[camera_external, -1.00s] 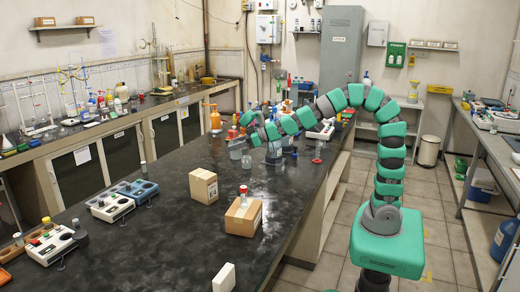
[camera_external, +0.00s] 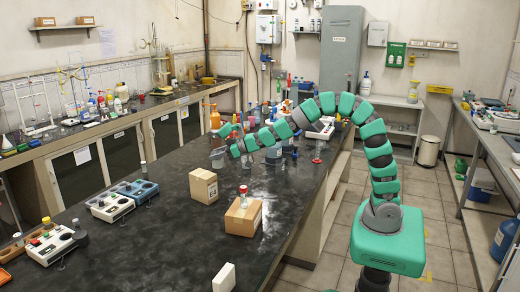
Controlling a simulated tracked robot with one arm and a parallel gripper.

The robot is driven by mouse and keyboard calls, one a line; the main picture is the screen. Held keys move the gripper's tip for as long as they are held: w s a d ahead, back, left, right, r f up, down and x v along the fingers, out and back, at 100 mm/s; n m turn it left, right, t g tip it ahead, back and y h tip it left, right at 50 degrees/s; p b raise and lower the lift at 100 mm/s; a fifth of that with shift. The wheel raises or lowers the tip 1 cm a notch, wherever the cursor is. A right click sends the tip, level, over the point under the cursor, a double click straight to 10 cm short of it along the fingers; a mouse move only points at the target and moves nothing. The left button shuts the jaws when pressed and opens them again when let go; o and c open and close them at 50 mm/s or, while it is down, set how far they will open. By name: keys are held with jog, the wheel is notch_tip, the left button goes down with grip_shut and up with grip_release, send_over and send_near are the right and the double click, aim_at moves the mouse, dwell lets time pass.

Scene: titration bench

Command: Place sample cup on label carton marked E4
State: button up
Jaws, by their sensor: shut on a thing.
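My gripper (camera_external: 225,156) is at the far left end of my arm, low over the black bench. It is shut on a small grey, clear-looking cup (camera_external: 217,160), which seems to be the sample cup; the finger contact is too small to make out. Two brown cartons stand nearer the camera: a smaller one (camera_external: 203,188) just below and left of my gripper, and a larger one (camera_external: 243,219) further forward. A small red-capped jar (camera_external: 243,196) stands on the larger carton. The carton markings cannot be read, so I cannot tell which is E4.
Grey and blue instrument boxes (camera_external: 110,207) line the left side of the black bench (camera_external: 165,245). A white block (camera_external: 224,278) stands at the front edge. Bottles and glassware crowd the bench behind my arm. The bench between the cartons and instruments is clear.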

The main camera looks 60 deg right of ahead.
jog(key=w, duration=0.2)
jog(key=w+a, duration=0.1)
jog(key=w, duration=0.3)
jog(key=shift+w+a+f, duration=0.15)
jog(key=shift+a+f, duration=0.1)
jog(key=shift+w+f, duration=0.2)
jog(key=shift+w, duration=0.45)
jog(key=shift+f, duration=1.65)
jog(key=shift+f, duration=0.1)
jog(key=o, duration=1)
jog(key=v, duration=1.2)
